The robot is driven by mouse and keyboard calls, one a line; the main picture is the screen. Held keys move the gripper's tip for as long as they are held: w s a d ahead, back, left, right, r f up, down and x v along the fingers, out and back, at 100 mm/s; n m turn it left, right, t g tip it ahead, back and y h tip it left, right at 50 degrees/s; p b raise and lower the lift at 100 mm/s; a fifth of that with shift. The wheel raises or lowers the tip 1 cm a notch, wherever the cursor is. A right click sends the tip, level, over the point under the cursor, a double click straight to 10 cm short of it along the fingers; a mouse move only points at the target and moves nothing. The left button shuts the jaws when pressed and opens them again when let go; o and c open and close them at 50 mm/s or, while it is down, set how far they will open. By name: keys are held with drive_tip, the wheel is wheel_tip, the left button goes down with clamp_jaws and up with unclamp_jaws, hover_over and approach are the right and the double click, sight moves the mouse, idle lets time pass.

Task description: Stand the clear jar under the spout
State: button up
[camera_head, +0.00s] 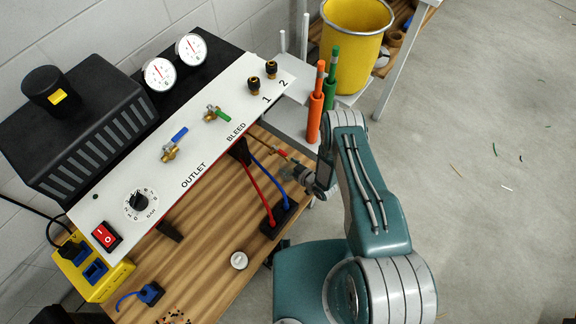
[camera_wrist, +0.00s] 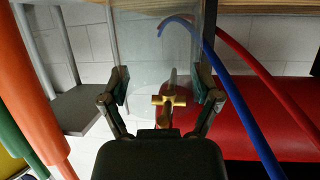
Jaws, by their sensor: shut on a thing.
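My gripper (camera_wrist: 162,86) has a finger on each side of the clear jar (camera_wrist: 145,50) and is shut on it. The jar is see-through, so its outline is faint in the wrist view. A brass fitting (camera_wrist: 168,99) shows between the fingers, seen past or through the jar. In the head view my gripper (camera_head: 297,174) is at the right end of the bench, below the panel's BLEED end. A small valve with a red handle (camera_head: 278,152) is just up and left of it. The jar is hard to make out there, and I cannot tell whether it touches anything.
Red (camera_head: 260,187) and blue (camera_head: 264,167) hoses run close left of my gripper to a black block (camera_head: 279,217). Orange (camera_head: 315,115) and green (camera_head: 330,88) cylinders stand near my arm. A white round piece (camera_head: 239,260) lies on the wooden bench (camera_head: 205,240).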

drive_tip(key=o, duration=1.1)
